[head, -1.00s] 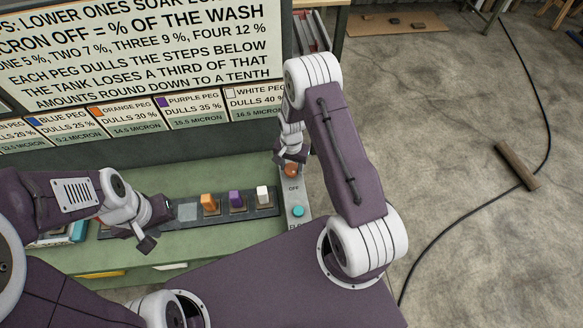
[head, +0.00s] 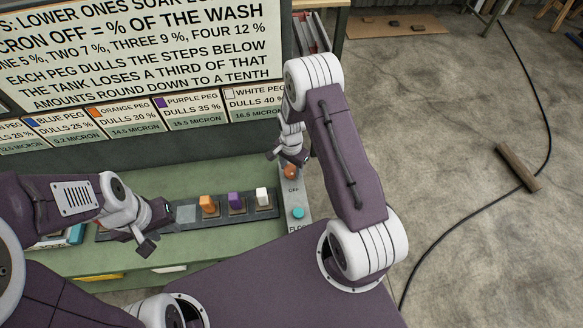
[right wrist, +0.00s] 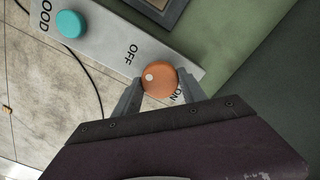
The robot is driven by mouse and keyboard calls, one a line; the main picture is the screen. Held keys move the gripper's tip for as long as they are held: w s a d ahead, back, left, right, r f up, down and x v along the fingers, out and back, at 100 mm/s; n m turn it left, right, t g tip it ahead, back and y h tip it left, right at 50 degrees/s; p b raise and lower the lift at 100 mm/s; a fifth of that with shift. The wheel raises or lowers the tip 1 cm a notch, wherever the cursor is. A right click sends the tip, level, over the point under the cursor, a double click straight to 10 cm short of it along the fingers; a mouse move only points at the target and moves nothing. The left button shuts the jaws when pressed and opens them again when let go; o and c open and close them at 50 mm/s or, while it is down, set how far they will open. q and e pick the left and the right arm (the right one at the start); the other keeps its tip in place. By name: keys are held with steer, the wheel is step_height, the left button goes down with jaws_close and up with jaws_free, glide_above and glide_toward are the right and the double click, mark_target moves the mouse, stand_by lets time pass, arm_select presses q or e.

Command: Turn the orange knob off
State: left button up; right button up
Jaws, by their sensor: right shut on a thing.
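The orange knob (right wrist: 160,76) sits on a pale metal strip (right wrist: 105,32). It also shows in the head view (head: 291,172). A white dot is on the left part of its face in the right wrist view. The word OFF is printed up and left of the knob, and ON down and right, partly covered by a finger. My right gripper (right wrist: 160,88) is shut on the knob, one finger on each side. My left gripper (head: 156,229) is open and empty near the left end of the peg row.
A teal button (head: 298,213) is on the same strip, nearer my body. Orange (head: 208,204), purple (head: 235,201) and white (head: 262,196) pegs stand in a dark rail left of it. A large sign (head: 140,55) rises behind the green bench.

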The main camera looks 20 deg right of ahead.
mark_target(291, 170)
steer(key=shift+w+r, duration=0.1)
steer(key=shift+w, duration=0.05)
steer(key=o, duration=1.4)
steer(key=shift+c, duration=0.2)
steer(key=shift+a, duration=0.1)
step_height(291, 170, up, 9)
steer(key=b, duration=0.1)
steer(key=shift+b, duration=0.4)
steer(key=shift+s, duration=0.25)
